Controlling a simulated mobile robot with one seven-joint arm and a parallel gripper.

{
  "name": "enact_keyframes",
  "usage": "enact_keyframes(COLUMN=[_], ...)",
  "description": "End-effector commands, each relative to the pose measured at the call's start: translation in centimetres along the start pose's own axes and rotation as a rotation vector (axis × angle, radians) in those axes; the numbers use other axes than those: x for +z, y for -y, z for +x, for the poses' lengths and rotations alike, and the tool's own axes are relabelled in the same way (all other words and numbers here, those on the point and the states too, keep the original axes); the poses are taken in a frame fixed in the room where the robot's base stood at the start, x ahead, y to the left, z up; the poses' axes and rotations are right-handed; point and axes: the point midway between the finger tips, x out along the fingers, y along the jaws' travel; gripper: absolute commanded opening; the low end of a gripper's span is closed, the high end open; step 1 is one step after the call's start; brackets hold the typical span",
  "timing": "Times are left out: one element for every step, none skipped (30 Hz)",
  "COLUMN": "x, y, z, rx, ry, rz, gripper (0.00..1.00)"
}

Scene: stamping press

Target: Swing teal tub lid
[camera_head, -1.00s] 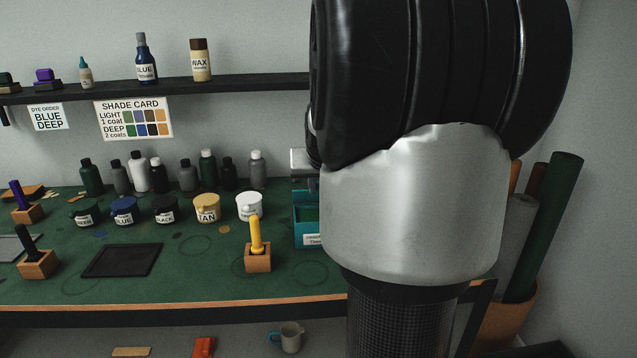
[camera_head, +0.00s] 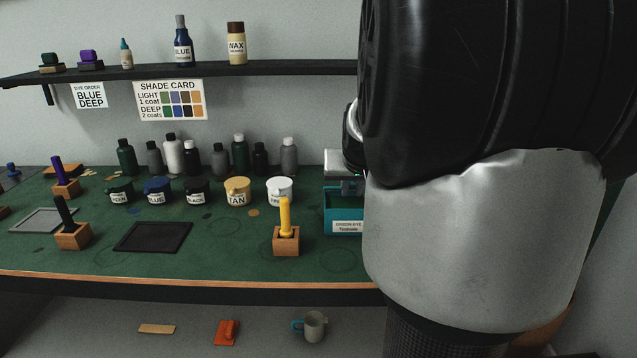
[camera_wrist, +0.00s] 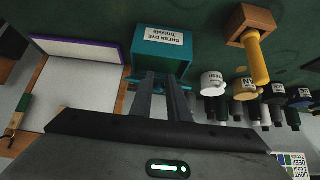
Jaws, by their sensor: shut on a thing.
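The teal tub (camera_head: 345,226), labelled green dye, stands on the green bench at the right, partly hidden by my arm in the head view. In the wrist view the tub (camera_wrist: 160,62) lies just beyond my fingertips. My gripper (camera_wrist: 163,78) is shut at the tub's edge, on the lid. Teal parts of the lid (camera_wrist: 187,88) show beside the fingers. Most of the lid is hidden behind the fingers, so its exact angle is hard to tell. In the head view, dark green shows inside the tub, below a greyish part near my gripper.
A yellow-handled tool in a wooden block (camera_head: 286,240) stands left of the tub. A white jar (camera_head: 279,191), a tan jar (camera_head: 237,192) and bottles line the bench behind. The bench front is mostly clear.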

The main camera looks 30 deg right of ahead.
Motion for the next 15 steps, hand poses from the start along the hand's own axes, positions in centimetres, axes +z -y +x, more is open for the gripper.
enact_keyframes(x=[0.1, 0.1, 0.1, 0.1, 0.1, 0.2, 0.2, 0.3, 0.6, 0.8, 1.0, 1.3, 1.5, 1.8, 2.1], y=[0.0, 0.0, 0.0, 0.0, 0.0, 0.0, 0.0, 0.0, 0.0, 0.0, 0.0, 0.0, 0.0, 0.0, 0.0], z=[0.0, 0.0, 0.0, 0.0, 0.0, 0.1, 0.1, 0.2, 0.3, 0.4, 0.5, 0.7, 0.8, 1.0, 1.1], rx=[0.000, 0.000, 0.000, 0.000, 0.000, 0.000, 0.000, 0.000, 0.000, 0.000, 0.000, 0.000, 0.000, 0.000, 0.000], ry=[0.005, 0.005, 0.005, 0.005, 0.004, 0.004, 0.004, 0.004, 0.004, 0.004, 0.004, 0.003, 0.003, 0.003, 0.003], rz=[0.000, 0.000, 0.000, 0.000, 0.000, 0.000, 0.000, 0.000, 0.000, 0.000, 0.000, -0.001, -0.001, -0.001, -0.001], gripper=[0.01, 0.01, 0.01, 0.01, 0.01, 0.01, 0.01, 0.01, 0.01, 0.01, 0.01, 0.01, 0.01, 0.01, 0.01])
